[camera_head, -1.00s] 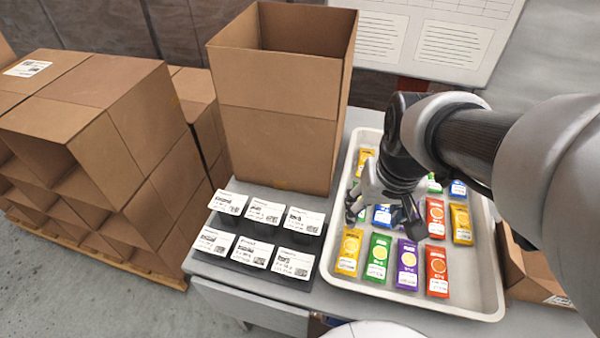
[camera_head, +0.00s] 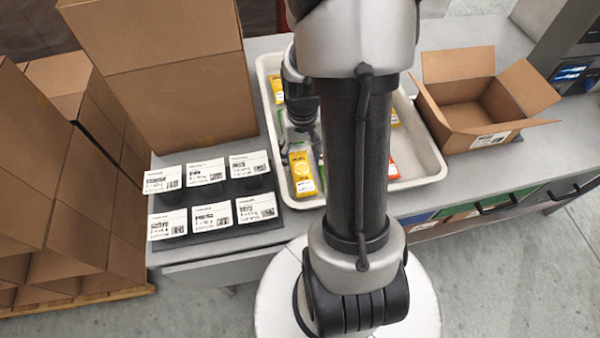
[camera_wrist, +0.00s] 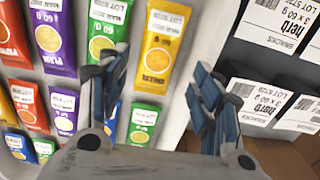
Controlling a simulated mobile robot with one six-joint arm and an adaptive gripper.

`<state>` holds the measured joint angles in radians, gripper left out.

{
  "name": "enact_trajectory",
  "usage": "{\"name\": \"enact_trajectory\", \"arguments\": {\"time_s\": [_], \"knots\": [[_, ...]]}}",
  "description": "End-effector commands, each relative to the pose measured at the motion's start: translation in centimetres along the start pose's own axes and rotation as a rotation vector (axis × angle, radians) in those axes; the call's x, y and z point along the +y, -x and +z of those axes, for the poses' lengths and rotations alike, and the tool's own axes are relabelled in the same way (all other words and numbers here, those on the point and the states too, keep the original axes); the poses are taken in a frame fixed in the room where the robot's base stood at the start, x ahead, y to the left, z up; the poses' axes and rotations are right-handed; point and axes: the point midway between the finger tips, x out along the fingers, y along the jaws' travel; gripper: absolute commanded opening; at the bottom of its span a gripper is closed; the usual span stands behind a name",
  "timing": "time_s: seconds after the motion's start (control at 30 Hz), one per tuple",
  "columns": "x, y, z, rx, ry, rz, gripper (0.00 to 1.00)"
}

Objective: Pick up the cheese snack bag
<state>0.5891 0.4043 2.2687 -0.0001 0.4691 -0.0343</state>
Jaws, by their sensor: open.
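Yellow snack bags lie flat in the white tray (camera_head: 428,160). The nearest yellow bag (camera_head: 302,174) is at the tray's front left, just in front of my gripper (camera_head: 301,148). In the wrist view a yellow bag (camera_wrist: 160,45) with a round picture and white label shows between and beyond my open, empty fingers (camera_wrist: 158,72). Its printed name is too blurred to read surely, so I cannot confirm it is cheese. A green bag (camera_wrist: 143,118) lies below it in that view, partly between the fingers. My arm hides much of the tray in the head view.
A black stand with several white label cards (camera_head: 205,171) is left of the tray. A tall cardboard box (camera_head: 185,95) stands behind it. An open carton (camera_head: 463,112) is right of the tray. Other purple, green, red and blue bags lie close around the yellow one.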

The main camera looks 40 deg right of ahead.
Motion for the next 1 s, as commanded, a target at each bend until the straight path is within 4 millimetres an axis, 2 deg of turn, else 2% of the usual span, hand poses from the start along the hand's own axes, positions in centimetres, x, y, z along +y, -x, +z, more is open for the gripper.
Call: {"name": "enact_trajectory", "arguments": {"time_s": [0.03,0.1,0.37,0.7,0.97,1.0], "knots": [[0.0,-1.3,0.1,-0.004,0.000,0.000,0.59],[0.0,-2.2,0.1,-0.002,0.000,0.000,0.59],[0.0,-3.6,0.1,0.000,0.000,0.000,0.59],[0.2,-8.2,0.6,-0.002,0.000,0.000,0.59],[0.1,-8.3,0.6,0.000,0.001,0.000,0.59],[0.1,-8.3,0.6,0.000,0.001,0.000,0.54]]}}
